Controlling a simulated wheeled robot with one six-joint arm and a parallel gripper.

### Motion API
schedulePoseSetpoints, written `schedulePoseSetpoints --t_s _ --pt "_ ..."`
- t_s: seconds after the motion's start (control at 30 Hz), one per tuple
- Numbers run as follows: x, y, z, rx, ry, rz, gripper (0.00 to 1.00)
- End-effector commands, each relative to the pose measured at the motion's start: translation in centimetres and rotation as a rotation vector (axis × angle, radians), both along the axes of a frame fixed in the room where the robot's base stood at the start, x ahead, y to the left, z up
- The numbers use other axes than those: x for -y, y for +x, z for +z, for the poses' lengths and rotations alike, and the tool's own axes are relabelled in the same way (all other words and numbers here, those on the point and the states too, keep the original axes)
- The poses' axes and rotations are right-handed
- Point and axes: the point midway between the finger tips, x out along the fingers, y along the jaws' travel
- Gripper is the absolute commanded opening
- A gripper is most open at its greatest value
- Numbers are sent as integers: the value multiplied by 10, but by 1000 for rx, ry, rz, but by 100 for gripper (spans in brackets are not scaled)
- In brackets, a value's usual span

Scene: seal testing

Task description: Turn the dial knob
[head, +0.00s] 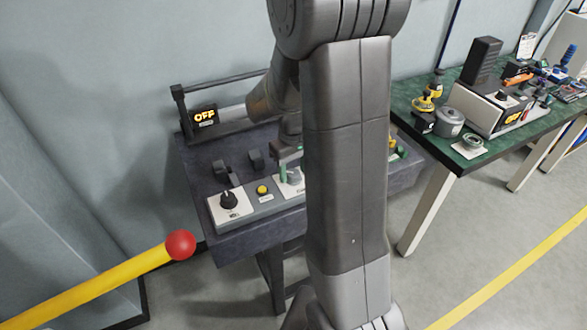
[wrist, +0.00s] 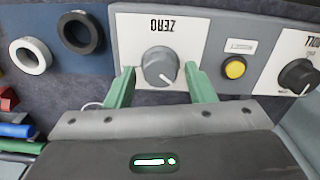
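A grey dial knob (wrist: 160,67) sits on a white plate marked "ZERO", which reads upside down in the wrist view. In the head view the knob (head: 294,176) is partly hidden by my arm. My gripper (wrist: 160,75) has two green fingers, one on each side of the knob. Gaps show between the fingers and the knob, so it is open and holds nothing. In the head view a green finger of my gripper (head: 284,164) shows beside the arm. A black knob (wrist: 297,76) on another white plate is further right in the wrist view, and left in the head view (head: 229,200).
A yellow button (wrist: 235,68) lies between the two knobs. A black ring (wrist: 80,32) and a white ring (wrist: 30,56) lie beside the panel. A display (head: 204,117) reads "OFF". A green table (head: 462,163) with tools stands right. A red-tipped yellow bar (head: 110,277) is front left.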

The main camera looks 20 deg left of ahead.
Motion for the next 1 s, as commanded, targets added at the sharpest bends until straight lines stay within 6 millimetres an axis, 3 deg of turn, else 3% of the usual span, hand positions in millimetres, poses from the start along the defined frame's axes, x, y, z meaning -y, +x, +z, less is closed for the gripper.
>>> schedulePoseSetpoints --t_s 0.3,0.43,1.0 --pt "0 -1 0 -2 -1 -1 56" --pt "0 0 10 1 1 -1 56" --pt "0 0 123 1 2 0 56"
